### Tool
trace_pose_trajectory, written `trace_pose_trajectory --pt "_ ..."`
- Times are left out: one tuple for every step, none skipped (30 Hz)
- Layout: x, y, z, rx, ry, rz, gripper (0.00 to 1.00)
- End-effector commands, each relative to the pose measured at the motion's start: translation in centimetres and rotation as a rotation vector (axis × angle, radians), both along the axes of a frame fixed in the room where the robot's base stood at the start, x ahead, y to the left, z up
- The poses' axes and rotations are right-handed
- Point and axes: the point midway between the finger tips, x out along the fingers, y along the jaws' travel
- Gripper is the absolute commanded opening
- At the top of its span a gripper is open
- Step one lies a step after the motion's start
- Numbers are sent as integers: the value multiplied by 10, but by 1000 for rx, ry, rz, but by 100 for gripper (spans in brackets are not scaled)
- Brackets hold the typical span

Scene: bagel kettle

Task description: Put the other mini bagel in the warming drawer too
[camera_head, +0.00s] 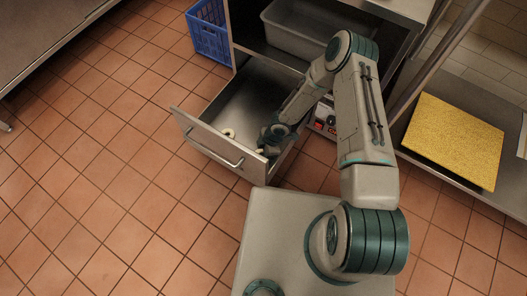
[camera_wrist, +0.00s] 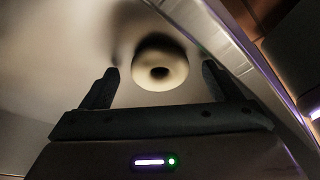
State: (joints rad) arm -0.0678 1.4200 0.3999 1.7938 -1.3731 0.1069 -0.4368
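The warming drawer (camera_head: 190,125) is pulled out, with its handle on the front panel. A pale ring-shaped mini bagel (camera_head: 228,132) lies in it near the front. A second small pale piece (camera_head: 260,151), likely the other mini bagel, shows partly behind my gripper (camera_head: 268,141), at the drawer's front right corner. In the wrist view a mini bagel (camera_wrist: 142,64) lies on the drawer floor (camera_wrist: 60,50), just beyond and between the fingertips. My gripper (camera_wrist: 158,82) is open there, with space between each finger and the bagel. My gripper is inside the drawer.
A grey bin (camera_head: 300,38) sits on the shelf above the drawer. A blue crate (camera_head: 208,32) stands on the floor at the back. A yellow board (camera_head: 452,140) lies on the right shelf. The drawer wall (camera_wrist: 235,50) runs close along the gripper's right side. Tiled floor on the left is clear.

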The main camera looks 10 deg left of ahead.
Motion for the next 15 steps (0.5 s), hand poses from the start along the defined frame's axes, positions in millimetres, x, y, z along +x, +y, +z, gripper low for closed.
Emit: trace_pose_trajectory --pt "0 0 0 0 0 0 84" --pt "0 0 0 0 0 0 84" --pt "0 0 0 0 0 0 84" --pt "0 0 0 0 0 0 84" --pt "0 0 0 0 0 0 84" --pt "0 0 1 0 0 0 84" --pt "0 0 1 0 0 0 84" --pt "0 0 2 0 0 0 84" --pt "0 0 4 0 0 0 84" --pt "0 0 7 0 -1 0 84" --pt "1 -2 11 1 -1 -2 84" --pt "2 -4 18 1 -1 -3 84" --pt "3 -5 23 1 -1 -3 84" --pt "4 -7 30 1 -2 -3 84" --pt "5 -9 38 1 -2 -3 84"
